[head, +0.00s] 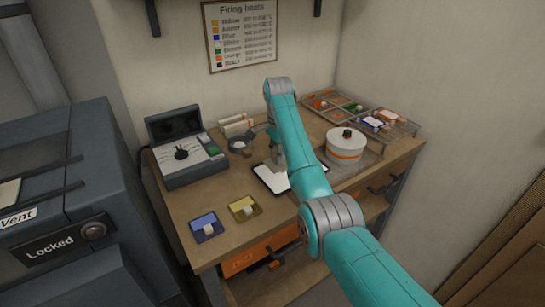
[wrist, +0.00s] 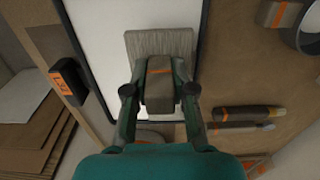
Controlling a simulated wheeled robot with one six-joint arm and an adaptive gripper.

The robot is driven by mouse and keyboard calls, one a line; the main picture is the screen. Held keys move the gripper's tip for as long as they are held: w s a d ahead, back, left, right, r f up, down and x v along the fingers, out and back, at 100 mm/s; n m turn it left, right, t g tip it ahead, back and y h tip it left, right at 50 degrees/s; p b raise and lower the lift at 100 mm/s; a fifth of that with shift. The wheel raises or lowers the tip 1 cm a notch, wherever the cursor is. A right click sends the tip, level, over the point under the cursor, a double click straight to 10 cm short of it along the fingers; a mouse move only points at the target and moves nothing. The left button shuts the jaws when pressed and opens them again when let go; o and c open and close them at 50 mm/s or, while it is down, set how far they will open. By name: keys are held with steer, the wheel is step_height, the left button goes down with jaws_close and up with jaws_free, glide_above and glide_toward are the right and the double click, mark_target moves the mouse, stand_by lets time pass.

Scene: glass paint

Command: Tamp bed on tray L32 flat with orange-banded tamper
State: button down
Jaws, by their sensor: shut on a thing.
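My gripper (wrist: 160,88) is shut on the orange-banded tamper (wrist: 160,65), a grey-brown block with an orange stripe and a wider, ribbed grey foot. The tamper is over the tray (wrist: 93,40), which has a dark rim and a smooth white bed. I cannot tell whether the foot touches the bed. In the head view the tray (head: 265,181) lies on the bench, partly hidden behind my arm.
A white pot (head: 345,150) stands right of my arm.

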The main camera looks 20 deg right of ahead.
steer(key=shift+w+d, duration=0.3)
steer(key=shift+d, duration=0.65)
steer(key=shift+w+d, duration=0.3)
steer(key=shift+d, duration=0.6)
steer(key=shift+f, duration=0.1)
steer(key=shift+f, duration=0.75)
steer(key=shift+f, duration=0.3)
steer(key=shift+r, duration=0.15)
steer(key=shift+r, duration=1)
